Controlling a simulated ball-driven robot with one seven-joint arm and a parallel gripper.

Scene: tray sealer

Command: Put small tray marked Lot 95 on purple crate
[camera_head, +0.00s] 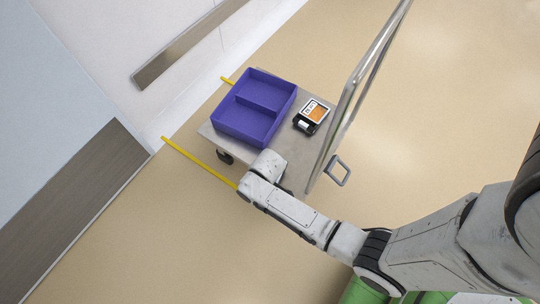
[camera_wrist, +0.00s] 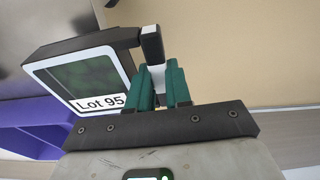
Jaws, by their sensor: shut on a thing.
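The small tray marked Lot 95 (camera_wrist: 84,78) shows in the wrist view, dark-bodied with a white-bordered green face and a "Lot 95" label. My gripper (camera_wrist: 164,72) is shut on a dark and white part at its right side, and the tray hangs to the left of the green fingers, tilted in the picture. The purple crate (camera_head: 256,104) stands on a cart in the head view, open on top with a divider. It also shows at the lower left of the wrist view (camera_wrist: 30,120). In the head view my arm hides the held tray and fingertips.
Another small tray with an orange label (camera_head: 315,111) lies on the grey cart (camera_head: 296,147), right of the crate. A tall metal frame (camera_head: 357,88) stands at the cart's right side. Yellow bars (camera_head: 200,162) stick out left. A wall is at upper left; open floor lies right.

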